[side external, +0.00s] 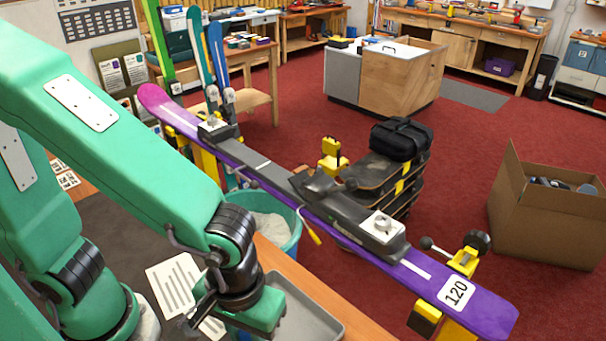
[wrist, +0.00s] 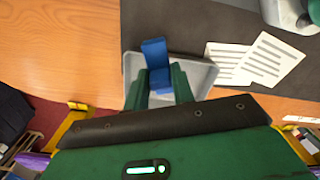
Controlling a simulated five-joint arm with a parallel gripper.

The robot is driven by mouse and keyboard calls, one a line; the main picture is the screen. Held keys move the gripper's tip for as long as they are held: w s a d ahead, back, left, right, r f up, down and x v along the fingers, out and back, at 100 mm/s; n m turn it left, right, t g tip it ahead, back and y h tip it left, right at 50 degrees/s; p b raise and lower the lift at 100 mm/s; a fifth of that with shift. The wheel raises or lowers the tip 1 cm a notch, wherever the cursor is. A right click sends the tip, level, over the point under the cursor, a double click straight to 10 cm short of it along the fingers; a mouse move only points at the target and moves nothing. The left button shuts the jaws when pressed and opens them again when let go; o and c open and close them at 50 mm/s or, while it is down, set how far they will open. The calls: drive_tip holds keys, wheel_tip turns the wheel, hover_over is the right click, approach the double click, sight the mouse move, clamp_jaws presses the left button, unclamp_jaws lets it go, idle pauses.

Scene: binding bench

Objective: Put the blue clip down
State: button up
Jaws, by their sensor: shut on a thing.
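The blue clip (wrist: 154,52) is between the two green fingers of my gripper (wrist: 159,77) in the wrist view. My gripper is shut on it, and the clip's upper part sticks out beyond the fingertips. Behind the clip is a shallow grey tray (wrist: 204,78). I cannot tell whether the clip touches the tray or hangs above it. In the side view my gripper (side external: 262,314) is low at the tray (side external: 318,318), near the bench edge. The clip is hidden there.
Printed sheets (wrist: 262,58) lie on a dark mat (wrist: 180,22) beside the tray. Bare wooden bench (wrist: 60,45) lies to the left. A purple ski (side external: 300,205) in yellow supports (side external: 465,262) crosses behind my arm. A teal bin (side external: 290,240) stands beyond the bench edge.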

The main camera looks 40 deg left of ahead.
drive_tip(key=w+a+f, duration=0.1)
drive_tip(key=w+f, duration=0.1)
drive_tip(key=w, duration=0.1)
drive_tip(key=w+a+f, duration=0.1)
drive_tip(key=w, duration=0.2)
drive_tip(key=w+a+f, duration=0.1)
drive_tip(key=w+f, duration=0.1)
drive_tip(key=shift+w+a+f, duration=0.15)
drive_tip(key=shift+w+f, duration=0.15)
drive_tip(key=shift+w, duration=0.1)
drive_tip(key=shift+f, duration=0.1)
drive_tip(key=shift+f, duration=1.95)
drive_tip(key=shift+f, duration=0.1)
drive_tip(key=o, duration=1)
drive_tip(key=shift+r, duration=6.15)
